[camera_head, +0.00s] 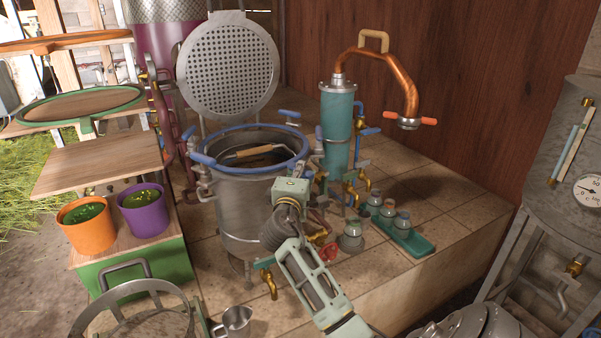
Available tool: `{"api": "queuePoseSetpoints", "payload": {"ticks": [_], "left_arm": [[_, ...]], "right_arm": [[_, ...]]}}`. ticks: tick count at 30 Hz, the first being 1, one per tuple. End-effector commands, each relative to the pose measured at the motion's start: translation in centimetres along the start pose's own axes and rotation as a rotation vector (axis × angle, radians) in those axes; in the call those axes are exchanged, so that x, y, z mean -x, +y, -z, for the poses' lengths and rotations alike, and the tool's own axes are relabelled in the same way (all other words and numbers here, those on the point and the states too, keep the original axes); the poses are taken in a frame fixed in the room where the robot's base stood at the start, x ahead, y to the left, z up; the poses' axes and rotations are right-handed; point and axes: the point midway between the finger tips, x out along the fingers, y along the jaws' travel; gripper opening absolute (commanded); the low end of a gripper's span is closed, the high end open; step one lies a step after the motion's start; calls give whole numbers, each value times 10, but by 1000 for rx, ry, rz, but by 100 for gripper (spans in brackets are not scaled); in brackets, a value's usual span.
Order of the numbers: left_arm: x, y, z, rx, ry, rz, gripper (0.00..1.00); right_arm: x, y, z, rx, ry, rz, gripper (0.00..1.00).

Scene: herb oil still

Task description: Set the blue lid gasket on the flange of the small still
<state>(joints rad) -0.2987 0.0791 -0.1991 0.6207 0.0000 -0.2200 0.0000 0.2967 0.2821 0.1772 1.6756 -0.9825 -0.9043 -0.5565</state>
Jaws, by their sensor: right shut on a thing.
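The small still is an open steel pot (246,215) at the centre, with its perforated round lid (228,65) standing open behind. The blue lid gasket (238,170) is a ring around the pot's mouth, roughly level. I cannot tell whether it rests on the flange or is just above it. My right gripper (297,177) reaches in from the lower right and is shut on the gasket's near right side. Its fingertips are mostly hidden by its own body. The flange under the ring is largely hidden. My left gripper is not in view.
Blue-handled clamps (289,113) surround the pot mouth, and a wooden-handled basket (253,152) sits inside. A teal column (337,125) with a copper pipe stands right. Jars in a green tray (408,238) stand near the arm.

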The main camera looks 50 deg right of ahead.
Motion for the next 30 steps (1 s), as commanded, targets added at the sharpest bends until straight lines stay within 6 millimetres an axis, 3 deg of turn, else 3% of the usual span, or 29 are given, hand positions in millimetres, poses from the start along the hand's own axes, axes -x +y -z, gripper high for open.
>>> {"api": "queuePoseSetpoints", "payload": {"ticks": [24,25,30], "left_arm": [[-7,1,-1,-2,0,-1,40],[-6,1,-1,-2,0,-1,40],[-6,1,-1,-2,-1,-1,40]], "right_arm": [[3,-23,1,9,0,28,0],[3,-22,1,9,0,27,15],[2,-17,1,7,0,19,30]]}}
